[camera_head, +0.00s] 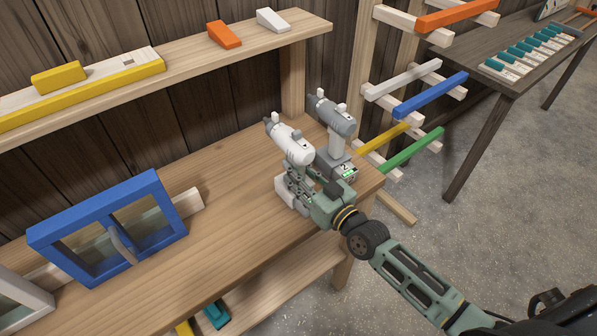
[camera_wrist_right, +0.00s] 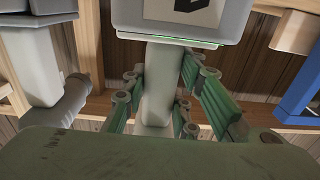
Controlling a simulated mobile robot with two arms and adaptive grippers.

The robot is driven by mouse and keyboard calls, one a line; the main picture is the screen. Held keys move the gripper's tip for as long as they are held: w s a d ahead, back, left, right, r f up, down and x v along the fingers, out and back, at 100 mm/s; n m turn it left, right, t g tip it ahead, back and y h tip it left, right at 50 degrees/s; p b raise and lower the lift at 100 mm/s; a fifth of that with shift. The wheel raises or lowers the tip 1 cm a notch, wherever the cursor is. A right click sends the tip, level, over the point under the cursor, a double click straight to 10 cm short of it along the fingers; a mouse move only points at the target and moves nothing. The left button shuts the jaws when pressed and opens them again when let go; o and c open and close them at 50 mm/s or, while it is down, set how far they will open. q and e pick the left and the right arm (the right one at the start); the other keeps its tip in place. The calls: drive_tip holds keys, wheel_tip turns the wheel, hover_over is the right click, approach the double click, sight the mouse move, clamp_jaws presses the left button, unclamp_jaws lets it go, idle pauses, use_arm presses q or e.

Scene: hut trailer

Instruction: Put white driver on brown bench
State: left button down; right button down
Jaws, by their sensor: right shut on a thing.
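The white driver (camera_head: 289,143) is upright at the right end of the light brown wooden bench (camera_head: 230,235). My right gripper (camera_head: 300,182) is shut around its handle from the front right. The right wrist view also shows the white driver's handle (camera_wrist_right: 158,85) between the green fingers of my right gripper (camera_wrist_right: 165,85). Whether the driver's base touches the bench top or hangs just above it, I cannot tell. A darker brown table (camera_head: 475,65) stands at the upper right, apart from this bench. My left gripper is not in view.
A grey driver (camera_head: 336,118) stands close behind and right of the white one. A blue frame (camera_head: 160,190) stands on the bench's left. A shelf (camera_head: 190,55) above holds coloured blocks. Pegs with coloured bars, including a blue bar (camera_head: 430,95), stand between bench and dark table.

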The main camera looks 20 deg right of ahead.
drive_tip(key=shift+r, duration=0.2)
drive_tip(key=c, duration=1.4)
unclamp_jaws()
drive_tip(key=shift+s+f, duration=0.1)
drive_tip(key=shift+f, duration=0.1)
drive_tip(key=shift+r, duration=0.15)
drive_tip(key=shift+s, duration=0.3)
drive_tip(key=b+v, duration=0.2)
drive_tip(key=v, duration=0.9)
drive_tip(key=shift+s, duration=0.15)
drive_tip(key=shift+d, duration=0.1)
